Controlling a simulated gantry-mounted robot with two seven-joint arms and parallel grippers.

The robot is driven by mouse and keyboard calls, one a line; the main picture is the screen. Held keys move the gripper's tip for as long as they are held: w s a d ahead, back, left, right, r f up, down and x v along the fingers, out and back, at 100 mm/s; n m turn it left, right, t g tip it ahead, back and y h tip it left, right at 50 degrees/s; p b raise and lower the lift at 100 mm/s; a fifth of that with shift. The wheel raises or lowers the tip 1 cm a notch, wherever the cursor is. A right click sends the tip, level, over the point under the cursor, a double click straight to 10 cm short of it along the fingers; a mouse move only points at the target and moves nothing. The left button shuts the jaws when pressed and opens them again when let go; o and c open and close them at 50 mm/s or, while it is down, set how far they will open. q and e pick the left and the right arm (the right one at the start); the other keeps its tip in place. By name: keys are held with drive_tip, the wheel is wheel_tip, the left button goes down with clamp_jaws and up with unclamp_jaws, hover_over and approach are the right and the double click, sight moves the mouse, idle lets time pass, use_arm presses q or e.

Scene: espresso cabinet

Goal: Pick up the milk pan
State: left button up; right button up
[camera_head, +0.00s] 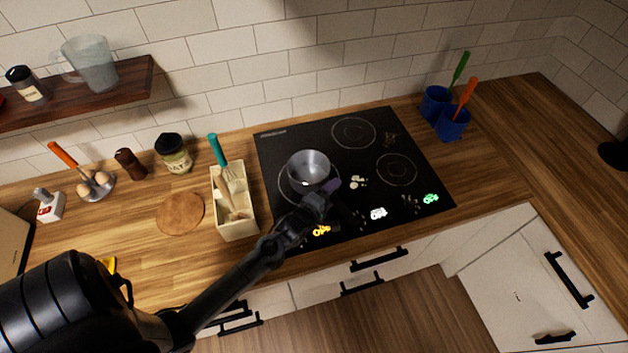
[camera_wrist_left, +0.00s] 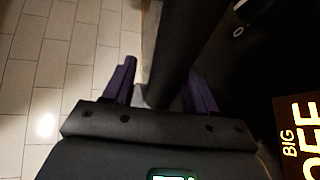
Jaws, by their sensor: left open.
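The milk pan (camera_head: 309,166) is a small silver pan standing upright on the left part of the black cooktop. My left gripper (camera_head: 330,188) is at the pan's front side, and its wrist and fingers hide most of the handle area. In the left wrist view the gripper (camera_wrist_left: 159,72) is open, with purple fingers apart. A dark bar, which looks like the pan handle (camera_wrist_left: 182,40), runs down between the fingers. Whether either finger touches it cannot be told. My right gripper is not in view.
The black cooktop (camera_head: 390,150) carries glowing labels. A utensil box (camera_head: 235,215) stands left of it, beside a round board (camera_head: 180,213). Blue cups (camera_head: 453,125) stand at the back right. A wooden shelf (camera_head: 110,97) juts out at the upper left. The right counter is mostly clear.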

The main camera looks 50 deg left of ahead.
use_arm(q)
drive_tip(key=shift+w+f, duration=0.1)
drive_tip(key=shift+w, duration=0.15)
drive_tip(key=shift+c, duration=0.2)
clamp_jaws()
idle(1.1)
drive_tip(key=shift+r, duration=0.2)
